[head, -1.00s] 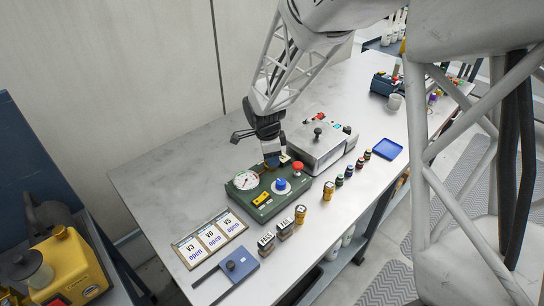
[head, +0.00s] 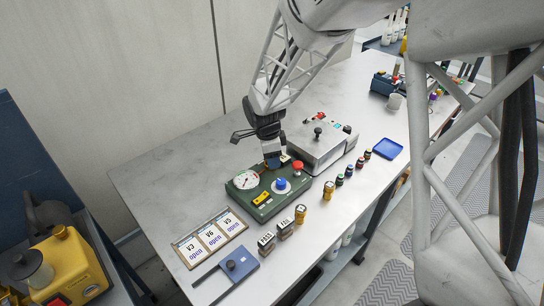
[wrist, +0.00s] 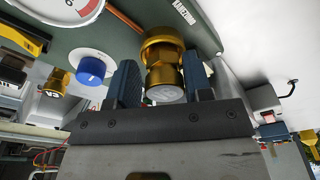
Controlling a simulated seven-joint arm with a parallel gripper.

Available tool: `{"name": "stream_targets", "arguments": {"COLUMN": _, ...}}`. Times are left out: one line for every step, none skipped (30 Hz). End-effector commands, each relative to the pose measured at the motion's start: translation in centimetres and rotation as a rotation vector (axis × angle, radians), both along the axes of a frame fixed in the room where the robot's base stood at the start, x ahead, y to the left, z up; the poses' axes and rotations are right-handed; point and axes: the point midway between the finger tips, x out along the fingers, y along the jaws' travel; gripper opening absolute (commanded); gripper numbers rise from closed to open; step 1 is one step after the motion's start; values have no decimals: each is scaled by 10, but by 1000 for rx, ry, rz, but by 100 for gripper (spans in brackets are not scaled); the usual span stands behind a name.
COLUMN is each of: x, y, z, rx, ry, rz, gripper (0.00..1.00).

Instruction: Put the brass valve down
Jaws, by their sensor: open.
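The brass valve (wrist: 163,68) stands at the green gauge box (head: 262,208) in the wrist view, between my two blue fingertips. My gripper (wrist: 161,82) is open around it. A narrow gap shows at the left finger; contact at the right finger is hard to tell. In the head view my gripper (head: 271,160) hangs low over the back edge of the green box and mostly hides the valve. The valve's far end meets the box, but how it is seated is hidden.
The box carries a round gauge (head: 246,180), a blue knob (head: 281,184) and a red button (head: 297,166). A grey lidded case (head: 319,150) stands close behind. Cards (head: 210,236), small cylinders and a blue tray (head: 388,148) lie around. The table's left back is clear.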

Motion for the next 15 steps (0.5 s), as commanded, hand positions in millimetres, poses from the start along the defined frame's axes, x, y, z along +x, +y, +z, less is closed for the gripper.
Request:
{"name": "stream_targets", "arguments": {"x": 1, "y": 1, "z": 7, "rx": 1, "ry": -3, "rz": 0, "gripper": 60}}
{"name": "stream_targets", "arguments": {"x": 2, "y": 2, "z": 11, "rx": 2, "ry": -5, "rz": 1, "gripper": 60}}
{"name": "stream_targets", "arguments": {"x": 2, "y": 3, "z": 18, "rx": 2, "ry": -7, "rz": 0, "gripper": 60}}
{"name": "stream_targets", "arguments": {"x": 2, "y": 3, "z": 23, "rx": 3, "ry": -8, "rz": 0, "gripper": 60}}
{"name": "stream_targets", "arguments": {"x": 2, "y": 4, "z": 28, "rx": 3, "ry": -8, "rz": 0, "gripper": 60}}
{"name": "stream_targets", "arguments": {"x": 2, "y": 5, "z": 36, "rx": 3, "ry": -9, "rz": 0, "gripper": 60}}
{"name": "stream_targets", "arguments": {"x": 2, "y": 5, "z": 41, "rx": 3, "ry": -10, "rz": 0, "gripper": 60}}
{"name": "stream_targets", "arguments": {"x": 2, "y": 6, "z": 46, "rx": 3, "ry": -10, "rz": 0, "gripper": 60}}
{"name": "stream_targets", "arguments": {"x": 2, "y": 7, "z": 54, "rx": 3, "ry": -11, "rz": 0, "gripper": 60}}
{"name": "stream_targets", "arguments": {"x": 2, "y": 8, "z": 59, "rx": 3, "ry": -12, "rz": 0, "gripper": 60}}
{"name": "stream_targets", "arguments": {"x": 2, "y": 8, "z": 65, "rx": 3, "ry": -12, "rz": 0, "gripper": 60}}
{"name": "stream_targets", "arguments": {"x": 2, "y": 9, "z": 71, "rx": 3, "ry": -12, "rz": 0, "gripper": 60}}
{"name": "stream_targets", "arguments": {"x": 2, "y": 10, "z": 76, "rx": 3, "ry": -12, "rz": 0, "gripper": 60}}
{"name": "stream_targets", "arguments": {"x": 2, "y": 10, "z": 81, "rx": 3, "ry": -12, "rz": 0, "gripper": 60}}
{"name": "stream_targets", "arguments": {"x": 1, "y": 11, "z": 87, "rx": 3, "ry": -11, "rz": 0, "gripper": 60}}
